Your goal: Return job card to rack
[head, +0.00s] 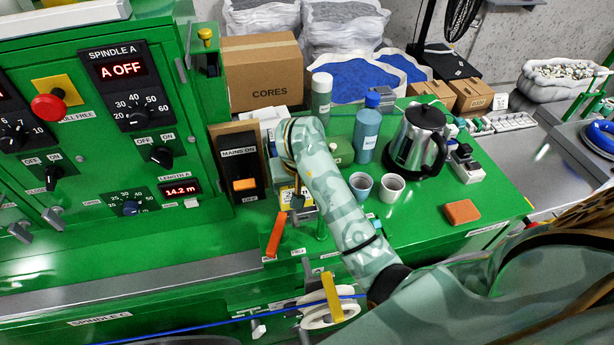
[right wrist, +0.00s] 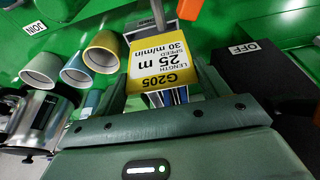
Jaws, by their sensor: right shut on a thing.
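In the head view the card (head: 287,195) shows small beside the end of my right arm, above the green bench, near the mains switch box. Thin blue and white edges show just below the card in the wrist view; I cannot tell whether these are other cards in a rack. The rack is not clearly seen. My left gripper is not in view.
The black mains switch box (head: 237,167) stands left of the card. A blue cable (head: 215,328) runs along the front.

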